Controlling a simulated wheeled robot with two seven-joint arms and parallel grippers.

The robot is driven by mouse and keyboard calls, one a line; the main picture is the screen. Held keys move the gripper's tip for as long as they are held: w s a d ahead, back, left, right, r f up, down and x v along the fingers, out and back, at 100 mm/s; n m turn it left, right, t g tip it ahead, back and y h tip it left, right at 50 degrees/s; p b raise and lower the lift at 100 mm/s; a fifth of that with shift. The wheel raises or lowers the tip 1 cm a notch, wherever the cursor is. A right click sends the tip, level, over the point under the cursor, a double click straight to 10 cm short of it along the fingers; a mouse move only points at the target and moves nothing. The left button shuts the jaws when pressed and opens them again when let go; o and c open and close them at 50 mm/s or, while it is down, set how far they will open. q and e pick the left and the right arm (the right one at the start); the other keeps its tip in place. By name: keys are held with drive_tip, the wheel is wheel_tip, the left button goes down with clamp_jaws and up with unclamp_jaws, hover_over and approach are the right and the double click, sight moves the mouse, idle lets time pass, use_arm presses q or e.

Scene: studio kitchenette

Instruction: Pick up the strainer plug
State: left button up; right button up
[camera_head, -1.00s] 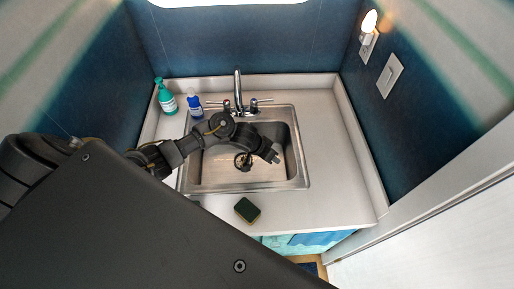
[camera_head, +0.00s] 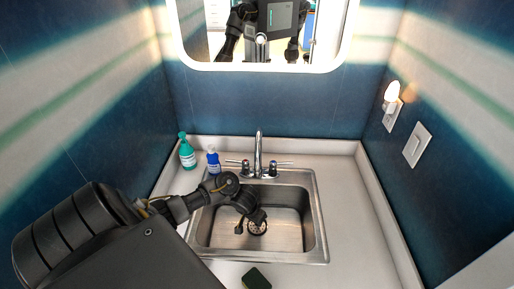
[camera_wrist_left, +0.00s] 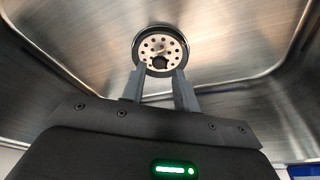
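The strainer plug (camera_head: 258,229) is a round metal disc with holes, a dark rim and a small black knob. It sits at the drain in the floor of the steel sink (camera_head: 290,243). It also shows in the left wrist view (camera_wrist_left: 153,43), just beyond the fingertips. My left gripper (camera_head: 250,225) reaches down into the sink at the plug. In the left wrist view my left gripper (camera_wrist_left: 160,75) is open, with the black knob between or just beyond its fingertips; contact cannot be told. My right gripper is not in view.
A faucet (camera_head: 258,155) with two handles stands behind the sink. A green bottle (camera_head: 187,153) and a blue bottle (camera_head: 213,162) stand at the back left. A dark green sponge (camera_head: 256,278) lies in front. The counter (camera_head: 355,215) right of the sink is clear.

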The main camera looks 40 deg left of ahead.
sight(257, 234)
use_arm(q)
drive_tip(key=shift+b+x, duration=0.9)
drive_tip(key=shift+x, duration=1.75)
drive_tip(key=shift+r, duration=0.1)
clamp_jaws()
drive_tip(key=shift+r, duration=0.25)
drive_tip(key=s+d, duration=0.3)
drive_tip(key=shift+s+r, duration=0.2)
drive_tip(key=shift+r, duration=0.1)
wheel_tip(257, 234, up, 14)
drive_tip(key=p, duration=0.7)
drive_tip(key=shift+w+a+p, duration=0.15)
drive_tip(key=shift+a+p, duration=0.05)
drive_tip(key=shift+p, duration=0.2)
wheel_tip(257, 234, up, 3)
drive_tip(key=p, duration=0.4)
